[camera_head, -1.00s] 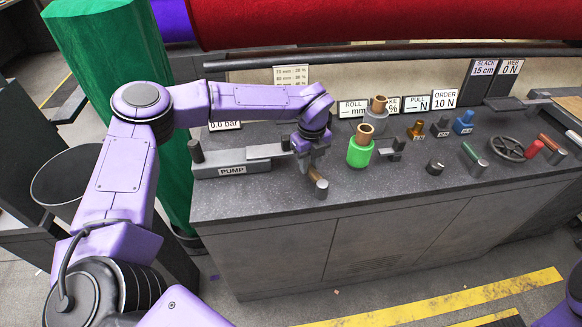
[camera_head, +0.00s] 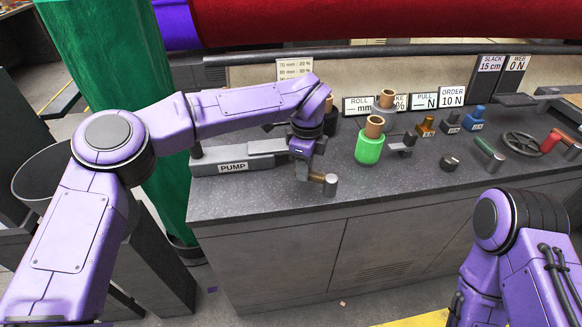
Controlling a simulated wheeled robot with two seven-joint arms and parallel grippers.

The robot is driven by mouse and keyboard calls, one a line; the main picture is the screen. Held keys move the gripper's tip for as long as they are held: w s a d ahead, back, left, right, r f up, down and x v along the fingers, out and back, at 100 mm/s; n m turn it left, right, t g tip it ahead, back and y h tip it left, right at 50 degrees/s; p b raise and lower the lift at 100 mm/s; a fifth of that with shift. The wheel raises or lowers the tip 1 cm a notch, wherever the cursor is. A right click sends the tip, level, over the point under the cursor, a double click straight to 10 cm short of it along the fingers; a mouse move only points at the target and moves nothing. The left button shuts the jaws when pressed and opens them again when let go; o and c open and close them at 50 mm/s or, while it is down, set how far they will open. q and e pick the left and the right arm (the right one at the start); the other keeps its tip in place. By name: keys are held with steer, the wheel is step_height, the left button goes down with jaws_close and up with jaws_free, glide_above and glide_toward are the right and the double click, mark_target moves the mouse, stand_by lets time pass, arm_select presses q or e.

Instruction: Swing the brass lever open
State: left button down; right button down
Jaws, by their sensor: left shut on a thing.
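The brass lever (camera_head: 317,178) is a short brown bar near the front edge of the grey bench, on the left half. One end meets an upright grey cylinder (camera_head: 331,185). The bar points left from this cylinder, and its other end is hidden by my left gripper (camera_head: 304,176). My left gripper reaches down from above and is shut on the bar's left part. Its fingertips are small and partly merge with the bench. My right arm (camera_head: 510,250) shows at the lower right; its gripper is out of the picture.
Further right are a black knob (camera_head: 450,162), a green-barred lever (camera_head: 486,149) and a handwheel (camera_head: 523,145). The bench front between lever and knob is clear.

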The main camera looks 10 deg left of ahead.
arm_select(q)
steer(key=shift+s, duration=0.1)
stand_by(0.4)
steer(key=c, duration=0.9)
jaws_free()
steer(key=shift+a, duration=0.1)
step_height(320, 180, up, 10)
steer(key=shift+r+b, duration=0.25)
steer(key=shift+b, duration=0.05)
